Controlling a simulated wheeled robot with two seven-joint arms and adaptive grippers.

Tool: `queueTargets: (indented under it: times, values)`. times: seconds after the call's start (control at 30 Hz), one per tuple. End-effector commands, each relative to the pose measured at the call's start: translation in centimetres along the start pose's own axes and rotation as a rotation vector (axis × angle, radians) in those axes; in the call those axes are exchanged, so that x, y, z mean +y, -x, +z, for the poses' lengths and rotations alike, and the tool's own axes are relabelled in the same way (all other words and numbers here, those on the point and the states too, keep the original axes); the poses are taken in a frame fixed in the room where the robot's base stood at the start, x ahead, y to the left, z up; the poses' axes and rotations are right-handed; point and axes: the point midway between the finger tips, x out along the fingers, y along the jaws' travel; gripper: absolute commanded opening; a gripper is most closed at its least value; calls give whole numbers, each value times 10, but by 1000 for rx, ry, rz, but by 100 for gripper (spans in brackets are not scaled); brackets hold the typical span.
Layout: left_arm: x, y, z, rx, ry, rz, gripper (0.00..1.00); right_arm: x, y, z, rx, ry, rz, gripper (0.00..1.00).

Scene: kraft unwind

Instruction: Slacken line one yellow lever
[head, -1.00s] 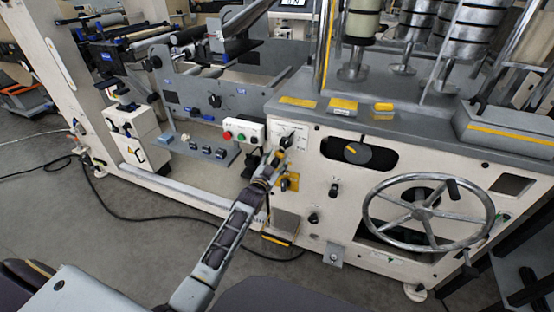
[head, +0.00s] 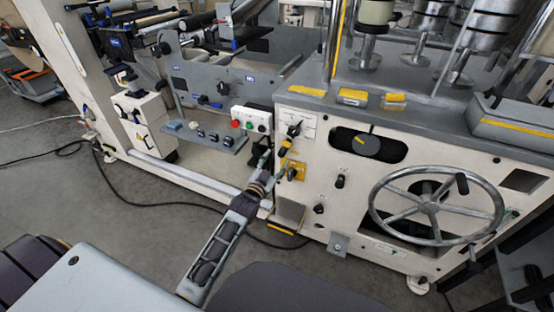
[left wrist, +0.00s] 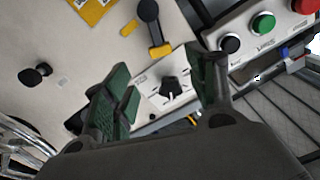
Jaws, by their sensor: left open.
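A short lever with a black handle and a yellow part (head: 286,147) is on the cream machine front in the head view, below a black selector knob (head: 295,130) on a white plate. In the left wrist view a black lever with a round end and yellow marking (left wrist: 155,30) is at the top. My left gripper (head: 274,165) is just below the lever in the head view. Its two green-padded fingers (left wrist: 165,92) are apart, with the black knob on its white plate (left wrist: 170,86) seen between them. Nothing is held. My right gripper is not in view.
A button box (head: 250,121) with red, green and black buttons is left of the lever. A yellow plate with a small switch (head: 294,171) sits below it. A large handwheel (head: 435,205) is at the right. A cable lies on the open floor.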

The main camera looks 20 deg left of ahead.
Motion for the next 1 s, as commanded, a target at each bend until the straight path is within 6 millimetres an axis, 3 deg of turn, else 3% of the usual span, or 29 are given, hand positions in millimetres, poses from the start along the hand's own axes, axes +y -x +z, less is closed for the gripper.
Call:
queueTargets:
  times: [0.3,1.0]
  values:
    - [0,19,0,0,0,0,57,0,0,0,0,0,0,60]
    - [0,21,0,0,6,0,57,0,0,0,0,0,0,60]
